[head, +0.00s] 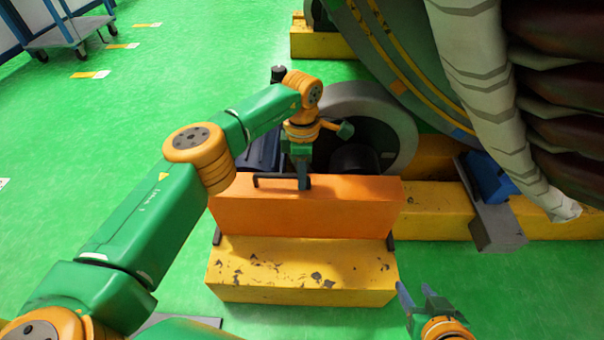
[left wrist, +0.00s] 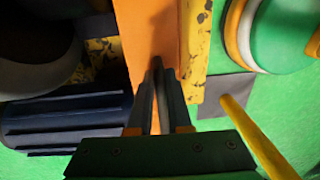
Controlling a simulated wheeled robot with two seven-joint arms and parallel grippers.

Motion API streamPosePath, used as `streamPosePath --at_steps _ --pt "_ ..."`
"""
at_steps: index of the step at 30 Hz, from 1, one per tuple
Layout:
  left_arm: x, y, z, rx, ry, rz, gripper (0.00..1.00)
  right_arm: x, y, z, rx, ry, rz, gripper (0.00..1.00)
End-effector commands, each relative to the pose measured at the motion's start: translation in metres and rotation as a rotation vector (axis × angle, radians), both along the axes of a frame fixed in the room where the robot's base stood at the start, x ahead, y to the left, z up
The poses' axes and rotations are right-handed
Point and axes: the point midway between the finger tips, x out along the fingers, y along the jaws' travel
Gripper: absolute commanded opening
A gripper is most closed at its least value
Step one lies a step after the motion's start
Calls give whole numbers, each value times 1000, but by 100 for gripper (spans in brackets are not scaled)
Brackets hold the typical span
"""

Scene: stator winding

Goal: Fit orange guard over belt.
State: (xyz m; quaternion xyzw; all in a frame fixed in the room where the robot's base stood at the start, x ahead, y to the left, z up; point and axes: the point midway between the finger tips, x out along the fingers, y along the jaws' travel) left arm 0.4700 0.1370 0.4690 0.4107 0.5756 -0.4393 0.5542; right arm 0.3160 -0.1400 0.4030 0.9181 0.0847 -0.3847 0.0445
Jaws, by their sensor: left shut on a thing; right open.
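The orange guard (head: 310,210) stands in the middle of the head view, at the back of a chipped yellow block. A black bar handle (head: 270,179) runs along its top. My left gripper (head: 303,183) is shut on this handle from above. In the left wrist view the fingers (left wrist: 160,85) close on a dark bar, with the orange guard (left wrist: 150,35) beyond. I cannot tell whether the guard rests on anything. The belt cannot be made out; the guard and my arm cover that area. My right gripper (head: 424,298) is open and empty, low at the right.
The yellow block (head: 300,285) lies in front of the guard. A grey wheel (head: 403,125) and a dark blue ribbed motor (head: 263,152) stand behind it. The large stator (head: 400,60) fills the upper right. A cart (head: 68,35) is far left. Green floor at left is clear.

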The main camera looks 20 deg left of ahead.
Motion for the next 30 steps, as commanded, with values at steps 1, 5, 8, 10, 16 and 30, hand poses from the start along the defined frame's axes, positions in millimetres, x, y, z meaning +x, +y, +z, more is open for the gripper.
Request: streamPosePath --at_steps 1,5,8,10,16,30 --pt "0 0 0 -1 -1 0 0 0 0 -1 0 0 0 50" --pt "0 0 -2 -1 -1 0 0 0 0 -1 0 0 0 50" --pt "0 0 -3 -1 -1 0 0 0 0 -2 0 0 0 50" --pt "0 0 -4 -1 -1 0 0 0 0 -3 0 0 0 50" --pt "0 0 -7 -1 -1 0 0 0 0 -4 0 0 0 50" --pt "0 0 -13 -1 -1 0 0 0 0 -8 0 0 0 50"
